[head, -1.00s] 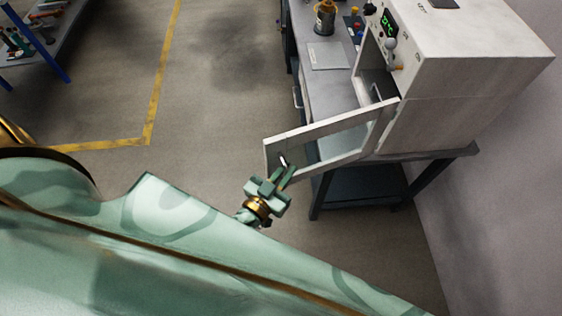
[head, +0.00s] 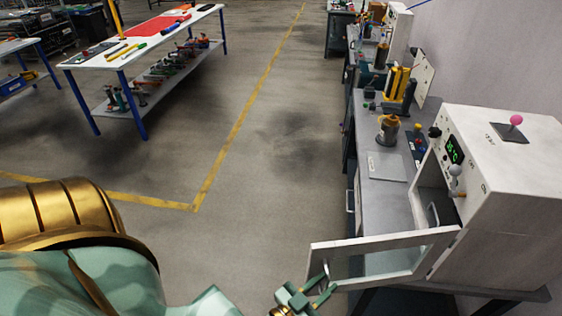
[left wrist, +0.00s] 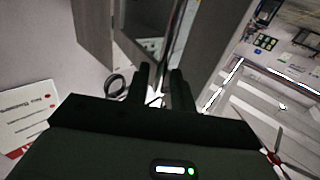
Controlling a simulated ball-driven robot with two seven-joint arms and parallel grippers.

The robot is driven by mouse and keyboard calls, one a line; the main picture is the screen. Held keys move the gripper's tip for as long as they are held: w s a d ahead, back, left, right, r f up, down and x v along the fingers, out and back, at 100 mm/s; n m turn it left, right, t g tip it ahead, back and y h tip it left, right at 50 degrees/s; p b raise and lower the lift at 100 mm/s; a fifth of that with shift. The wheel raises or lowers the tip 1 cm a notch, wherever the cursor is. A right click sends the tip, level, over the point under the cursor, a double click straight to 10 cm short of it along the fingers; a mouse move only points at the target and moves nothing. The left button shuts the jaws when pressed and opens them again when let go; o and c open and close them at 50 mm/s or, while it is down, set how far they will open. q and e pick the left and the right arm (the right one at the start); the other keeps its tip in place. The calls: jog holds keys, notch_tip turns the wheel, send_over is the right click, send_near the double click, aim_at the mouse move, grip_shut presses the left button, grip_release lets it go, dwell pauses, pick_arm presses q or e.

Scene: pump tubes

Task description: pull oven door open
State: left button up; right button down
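The white oven (head: 505,190) stands on a grey bench at the right of the head view. Its framed door with a glass pane (head: 385,243) is swung open and reaches left from the oven front. A small handle (head: 326,268) is near the door's free end. My left gripper (head: 322,288) is at that free end, just below the handle. In the left wrist view the two dark fingers (left wrist: 160,85) show a gap, with door panels close ahead. My right gripper is out of view.
A white table with blue legs (head: 140,45) stands at the upper left. The floor between is clear.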

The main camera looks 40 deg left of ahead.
pick_arm(q)
jog(key=s+a, duration=0.2)
jog(key=s, duration=1.2)
jog(key=shift+s+b, duration=0.25)
jog(key=shift+b, duration=0.2)
jog(key=s+a+f+m+g+y+b, duration=0.15)
jog(key=s+f+g, duration=0.35)
jog(key=s+f, duration=0.5)
jog(key=s+a+f+g+b, duration=0.15)
jog(key=s+f+g, duration=0.4)
jog(key=f, duration=0.85)
jog(key=s+a+f+g+y+b, duration=0.1)
jog(key=s+f+g+b, duration=0.1)
jog(key=s+f+g, duration=0.7)
jog(key=w+a+f+t+b, duration=0.2)
jog(key=w+a+f, duration=0.1)
jog(key=w+f, duration=0.3)
jog(key=shift+w+f+m+b, duration=0.3)
jog(key=shift+f+m+b, duration=0.1)
jog(key=shift+f, duration=0.25)
